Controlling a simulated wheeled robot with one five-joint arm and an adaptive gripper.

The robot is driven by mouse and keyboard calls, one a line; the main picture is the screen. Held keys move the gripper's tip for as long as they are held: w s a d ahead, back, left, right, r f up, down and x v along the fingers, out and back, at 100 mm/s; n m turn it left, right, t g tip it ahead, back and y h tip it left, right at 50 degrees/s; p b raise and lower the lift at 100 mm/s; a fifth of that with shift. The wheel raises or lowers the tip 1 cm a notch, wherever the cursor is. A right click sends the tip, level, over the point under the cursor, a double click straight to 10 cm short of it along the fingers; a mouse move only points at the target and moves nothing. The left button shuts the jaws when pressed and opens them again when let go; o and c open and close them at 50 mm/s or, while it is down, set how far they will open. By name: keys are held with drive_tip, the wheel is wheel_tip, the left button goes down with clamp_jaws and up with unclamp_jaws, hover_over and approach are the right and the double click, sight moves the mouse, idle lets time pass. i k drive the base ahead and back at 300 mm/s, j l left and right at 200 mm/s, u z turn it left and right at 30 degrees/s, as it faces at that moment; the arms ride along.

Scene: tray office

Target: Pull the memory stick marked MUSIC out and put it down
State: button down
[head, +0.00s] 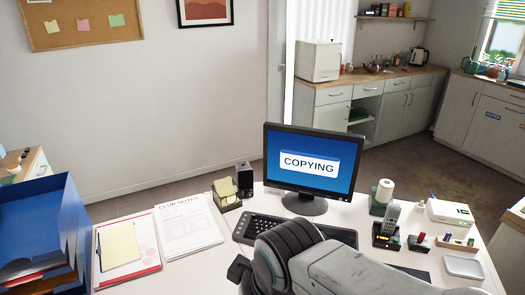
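The monitor (308,163) on the white desk shows the word COPYING on a blue screen. A small black stand (418,247) to the right of the phone has a small red piece upright in it. I cannot tell whether this is a memory stick, and no MUSIC marking is readable anywhere. My arm reaches in from the bottom right across the front of the desk, with its dark joint in front of the keyboard (262,229). My gripper's fingers do not show, and the arm hides part of the desk and keyboard.
A cordless phone (391,216) in its base, a white box (450,211), a wooden holder (458,243) and a shallow pale tray (464,266) crowd the desk's right. Papers (188,230), a note holder (227,197) and blue trays (40,235) are on the left.

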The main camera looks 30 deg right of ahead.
sight(422, 235)
drive_tip(key=z, duration=1.2)
drive_tip(key=k+l+z, duration=0.1)
drive_tip(key=z, duration=0.4)
drive_tip(key=k+l+z, duration=0.15)
drive_tip(key=z, duration=0.3)
